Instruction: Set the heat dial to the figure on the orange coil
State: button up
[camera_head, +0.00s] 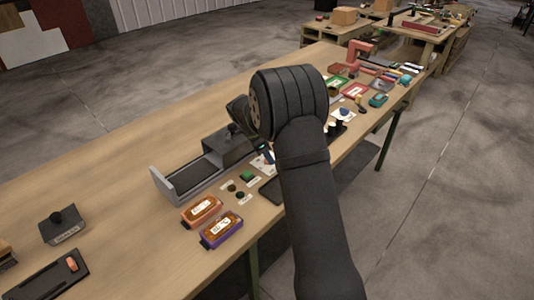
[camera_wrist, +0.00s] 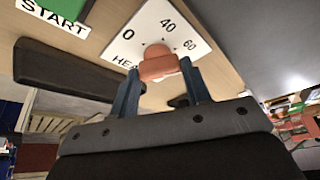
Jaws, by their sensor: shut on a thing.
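The heat dial (camera_wrist: 158,63) is a salmon-orange knob on a white plate (camera_wrist: 196,22) marked 0, 40 and 60, with "HE" partly visible. My gripper (camera_wrist: 160,72) has its two blue fingers shut on the knob from either side. The knob's pointing direction is not clear, and part of the plate is hidden behind the fingers. In the head view, an orange coil (camera_head: 202,211) lies on the bench with a white label whose figure is too small to read surely. My arm mostly hides the dial there.
A purple coil (camera_head: 222,230) lies beside the orange one. A grey machine with a channel (camera_head: 178,183) stands behind. The green START button (camera_wrist: 62,8) and a dark bar (camera_wrist: 62,70) lie near the dial. Several objects crowd the bench's far end; the left middle of the bench is bare.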

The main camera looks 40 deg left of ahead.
jog(key=o, duration=1)
jog(key=shift+r, duration=0.1)
jog(key=v, duration=1.7)
jog(key=shift+a+r, duration=0.1)
jog(key=x, duration=1.7)
jog(key=shift+f, duration=0.25)
